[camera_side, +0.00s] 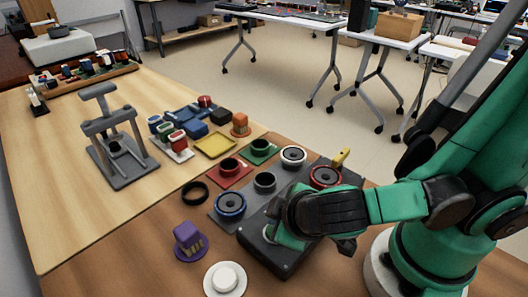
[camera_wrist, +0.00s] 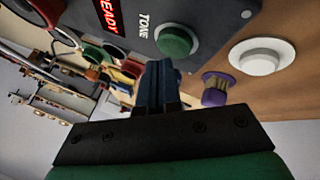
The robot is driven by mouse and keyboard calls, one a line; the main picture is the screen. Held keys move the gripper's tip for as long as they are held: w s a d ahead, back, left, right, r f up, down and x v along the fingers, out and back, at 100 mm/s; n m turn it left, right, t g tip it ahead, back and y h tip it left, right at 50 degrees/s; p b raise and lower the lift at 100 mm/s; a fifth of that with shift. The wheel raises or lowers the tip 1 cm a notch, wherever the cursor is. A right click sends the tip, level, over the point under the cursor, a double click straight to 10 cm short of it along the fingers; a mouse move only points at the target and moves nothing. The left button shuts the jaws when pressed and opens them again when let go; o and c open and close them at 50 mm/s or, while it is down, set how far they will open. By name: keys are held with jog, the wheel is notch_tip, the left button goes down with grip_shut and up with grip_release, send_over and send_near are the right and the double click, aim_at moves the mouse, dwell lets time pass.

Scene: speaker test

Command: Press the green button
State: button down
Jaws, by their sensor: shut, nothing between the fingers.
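The green button (camera_wrist: 177,40) is a round cap in a pale ring on a dark box (camera_wrist: 215,20) with the labels READY and TONE in the wrist view. The box (camera_side: 270,258) also shows in the side view, partly covered by my gripper (camera_side: 290,236). In the wrist view my gripper (camera_wrist: 158,68) has its dark fingers together, with the tips just below the button in the picture. Nothing is between them. I cannot tell whether the tips touch the box. In the side view my gripper hides the button's place.
A white round button on a white base (camera_side: 225,279) and a purple block (camera_side: 188,240) stand left of the box. Speaker parts, including a blue-ringed one (camera_side: 230,206) and a red-ringed one (camera_side: 325,177), lie behind it. A grey press (camera_side: 118,145) stands further left.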

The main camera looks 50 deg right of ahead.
jog(key=shift+f, duration=0.2)
jog(key=shift+r, duration=0.1)
dwell(0.4)
jog(key=shift+r, duration=0.35)
jog(key=shift+r, duration=2.5)
